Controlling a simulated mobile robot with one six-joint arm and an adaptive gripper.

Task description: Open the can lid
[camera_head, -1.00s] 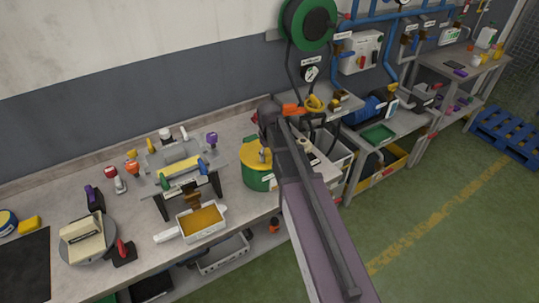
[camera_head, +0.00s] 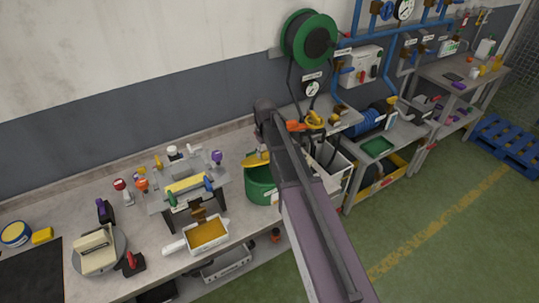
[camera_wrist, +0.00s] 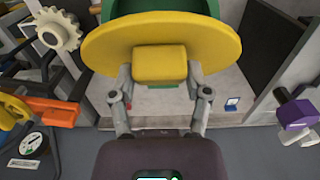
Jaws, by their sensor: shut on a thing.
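The can (camera_head: 262,185) is a green drum on the workbench, partly hidden behind my arm in the head view. Its yellow lid (camera_head: 256,160) looks tilted at the top, with the green can opening showing below it. In the wrist view, the round yellow lid (camera_wrist: 105,45) fills the upper middle, with a green part of the can (camera_wrist: 160,5) behind it. My gripper (camera_wrist: 161,72) is shut on the block-shaped yellow handle (camera_wrist: 160,60) of the lid, one finger on each side. In the head view my arm hides the gripper's fingers.
A pan with orange contents (camera_head: 207,236) and a rack with a yellow bar (camera_head: 187,184) stand left of the can. A white bin (camera_head: 332,165) is on its right. A green hose reel (camera_head: 309,40) hangs on the wall behind.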

